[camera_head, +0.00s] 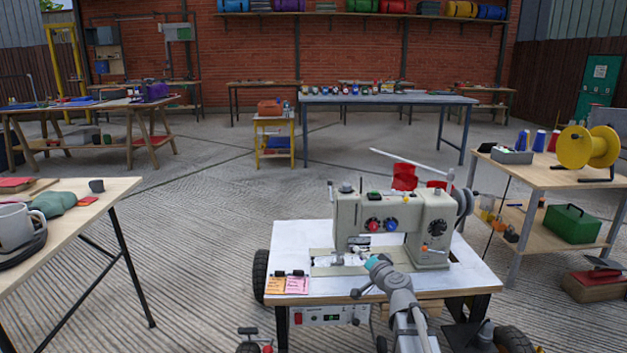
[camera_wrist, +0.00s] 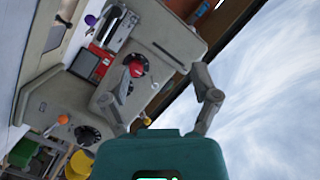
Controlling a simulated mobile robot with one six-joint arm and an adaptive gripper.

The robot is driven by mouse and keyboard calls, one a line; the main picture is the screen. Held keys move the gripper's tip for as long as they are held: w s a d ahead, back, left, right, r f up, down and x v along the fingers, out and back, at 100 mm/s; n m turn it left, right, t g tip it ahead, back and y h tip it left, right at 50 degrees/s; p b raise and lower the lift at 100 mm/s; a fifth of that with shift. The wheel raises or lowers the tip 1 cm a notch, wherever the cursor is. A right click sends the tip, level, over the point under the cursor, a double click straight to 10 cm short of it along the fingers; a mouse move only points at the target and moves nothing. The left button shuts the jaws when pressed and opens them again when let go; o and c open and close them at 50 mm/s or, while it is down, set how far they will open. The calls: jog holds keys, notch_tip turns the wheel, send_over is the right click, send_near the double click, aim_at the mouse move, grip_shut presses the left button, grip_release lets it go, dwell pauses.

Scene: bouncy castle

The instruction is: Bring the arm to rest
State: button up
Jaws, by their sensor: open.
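My gripper (camera_wrist: 158,82) is open in the wrist view, its two grey fingers spread in front of the teal palm, with nothing held between them. In the head view my gripper (camera_head: 360,258) is small and sits low in front of the cream sewing machine (camera_head: 394,218), by its needle side. The machine fills the left of the wrist view (camera_wrist: 160,30), tilted, with its dials and a red knob behind the fingers. I cannot tell whether the fingertips touch the machine. My arm reaches up from the bottom edge of the head view.
The machine stands on a white-topped wheeled table (camera_head: 290,240) with orange and pink notes (camera_head: 287,285). A wooden table (camera_head: 75,215) with a mug (camera_head: 15,222) is at left. A bench (camera_head: 550,180) with a yellow spool (camera_head: 587,148) is at right.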

jog(key=s+a+f+n+g+p, duration=0.2)
jog(key=s+a+f+n+g, duration=0.15)
jog(key=s, duration=0.25)
jog(key=s+a+f+n+g+p, duration=0.2)
jog(key=s+n+g, duration=0.1)
jog(key=s+g, duration=0.25)
jog(key=s+d+f+g+h+p, duration=0.1)
jog(key=s+d+g+h+p, duration=0.15)
jog(key=s, duration=0.55)
jog(key=s+d+g+h+p, duration=0.2)
jog(key=s+d+g+h, duration=0.15)
jog(key=s, duration=0.45)
notch_tip(320, 180, up, 37)
jog(key=p, duration=3.7)
jog(key=shift+g+y, duration=0.4)
jog(key=shift+w+d+f, duration=0.1)
